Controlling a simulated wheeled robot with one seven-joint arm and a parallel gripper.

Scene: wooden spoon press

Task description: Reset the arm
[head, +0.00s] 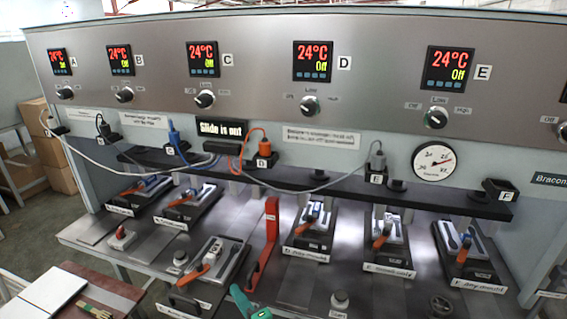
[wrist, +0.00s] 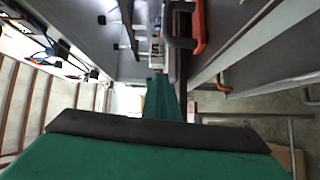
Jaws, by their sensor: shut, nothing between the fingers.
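My gripper (wrist: 163,95) shows in the wrist view as green parts with a black bar across them. It is shut and holds nothing. A green part of it (head: 250,304) also shows at the bottom edge of the head view, in front of the press bench and just below the red lever (head: 264,245). The rest of my arm is out of view. In the wrist view, an orange-red handle (wrist: 200,28) is right of the gripper at the top.
The press has a control panel (head: 262,73) with temperature displays reading 24°C. Below are molds with orange handles, such as one on the front tray (head: 207,265). A dial gauge (head: 433,161) is at right. A side table (head: 110,295) stands front left; concrete floor is at far left.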

